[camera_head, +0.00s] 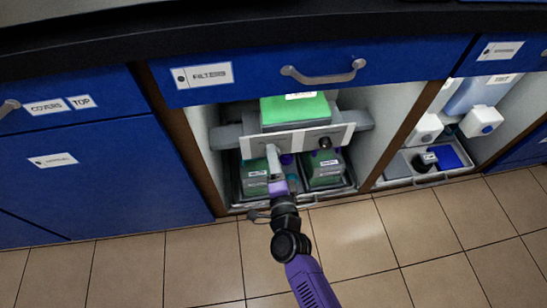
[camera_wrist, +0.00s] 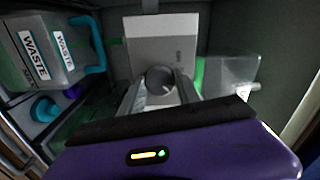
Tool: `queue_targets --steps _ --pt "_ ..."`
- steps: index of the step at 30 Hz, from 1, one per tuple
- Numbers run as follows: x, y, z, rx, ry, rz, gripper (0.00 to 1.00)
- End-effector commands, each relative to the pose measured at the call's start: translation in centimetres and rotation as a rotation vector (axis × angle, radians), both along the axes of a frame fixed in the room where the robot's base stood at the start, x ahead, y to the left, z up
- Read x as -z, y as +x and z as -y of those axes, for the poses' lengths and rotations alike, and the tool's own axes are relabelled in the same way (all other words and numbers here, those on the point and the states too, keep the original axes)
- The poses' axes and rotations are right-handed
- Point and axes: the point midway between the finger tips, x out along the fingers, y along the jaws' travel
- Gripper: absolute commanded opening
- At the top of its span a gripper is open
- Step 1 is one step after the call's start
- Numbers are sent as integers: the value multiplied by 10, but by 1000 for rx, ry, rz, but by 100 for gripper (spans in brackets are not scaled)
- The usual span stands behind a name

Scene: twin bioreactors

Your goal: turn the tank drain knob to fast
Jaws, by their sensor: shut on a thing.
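A pale panel (camera_head: 312,138) spans the front of the grey unit inside the open cabinet bay. A dark knob (camera_head: 325,143) shows on its right half. My gripper (camera_head: 273,152) is at the panel's left half and covers what lies behind it. In the wrist view, a round grey knob (camera_wrist: 160,78) on a light plate (camera_wrist: 160,48) sits between the two fingers of my gripper (camera_wrist: 159,92), which are shut on it. The small lettering on the plate is too blurred to read, so I cannot tell the knob's setting.
Two green-filled containers (camera_head: 255,178) (camera_head: 322,172) stand in a tray below the panel. A waste container (camera_wrist: 42,52) with a blue handle (camera_wrist: 95,45) is close on the left in the wrist view. The FILTERS drawer (camera_head: 270,73) is shut above. Tiled floor in front is clear.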

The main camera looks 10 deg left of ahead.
Motion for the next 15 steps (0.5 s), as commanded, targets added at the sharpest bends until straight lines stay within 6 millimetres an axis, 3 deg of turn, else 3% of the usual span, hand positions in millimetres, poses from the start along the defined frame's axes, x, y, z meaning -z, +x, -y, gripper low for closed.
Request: queue_targets --steps 7,8,9,11,15 --pt "1 -1 1 1 2 -3 0" --pt "1 -1 1 1 2 -3 43" --pt "1 -1 1 1 2 -3 51" --pt "1 -1 1 1 1 -2 61" --pt "1 0 1 0 1 -1 61"
